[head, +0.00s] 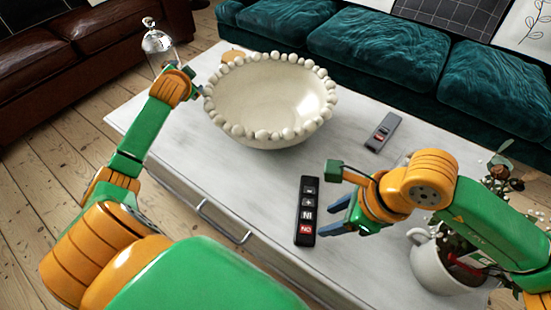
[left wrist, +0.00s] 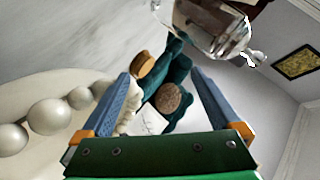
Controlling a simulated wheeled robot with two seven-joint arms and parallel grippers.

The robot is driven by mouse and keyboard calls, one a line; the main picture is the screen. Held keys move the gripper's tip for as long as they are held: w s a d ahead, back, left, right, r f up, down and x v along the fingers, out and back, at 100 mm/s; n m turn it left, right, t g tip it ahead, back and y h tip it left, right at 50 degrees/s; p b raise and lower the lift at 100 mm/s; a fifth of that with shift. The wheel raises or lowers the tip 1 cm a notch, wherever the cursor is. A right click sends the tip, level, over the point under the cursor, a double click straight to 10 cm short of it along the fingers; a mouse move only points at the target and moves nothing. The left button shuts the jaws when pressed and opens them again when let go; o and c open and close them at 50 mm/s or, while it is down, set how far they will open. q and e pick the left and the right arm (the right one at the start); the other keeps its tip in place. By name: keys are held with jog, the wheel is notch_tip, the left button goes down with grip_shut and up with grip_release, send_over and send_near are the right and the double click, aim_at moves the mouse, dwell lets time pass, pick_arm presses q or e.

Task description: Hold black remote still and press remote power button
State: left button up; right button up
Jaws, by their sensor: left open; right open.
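A black remote (head: 307,212) lies flat on the pale coffee table, its red button at the near end. My right gripper (head: 335,217) is open just to the right of this remote, with its blue fingers pointing toward the remote's lower half; I cannot tell if they touch it. My left gripper is at the far left edge of the table beside the bowl, its fingers mostly hidden in the head view. In the left wrist view my left gripper (left wrist: 163,100) is open with nothing between its blue fingers.
A grey remote (head: 383,132) lies farther back on the table (head: 180,130). A large cream bowl (head: 270,95) with a beaded rim fills the table's left middle. A glass cloche (head: 157,45) stands behind my left gripper. A white pot (head: 440,262) with a plant is at right.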

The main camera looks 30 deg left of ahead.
pick_arm(q)
jog(key=w+d+r+m+t+h, duration=0.35)
jog(key=w+d, duration=0.25)
jog(key=d, duration=0.3)
jog(key=w+d+r+m+t+h, duration=0.25)
jog(key=w+d+r+h, duration=0.2)
jog(key=d, duration=0.35)
jog(key=w+d+r+m+g+h, duration=0.15)
jog(key=d+m+h, duration=0.25)
jog(key=d+m, duration=0.45)
jog(key=w+d+m+g+h, duration=0.1)
jog(key=w+d+m+h, duration=0.3)
jog(key=d, duration=0.7)
jog(key=m+g+y, duration=0.7)
jog(key=m+g, duration=0.4)
jog(key=g, duration=0.1)
send_over(310, 183)
jog(key=shift+n, duration=0.25)
notch_tip(310, 183, down, 17)
jog(key=shift+w+d+f, duration=0.1)
jog(key=shift+g, duration=0.25)
notch_tip(310, 183, down, 6)
jog(key=shift+r, duration=0.1)
jog(key=shift+f, duration=0.55)
grip_shut()
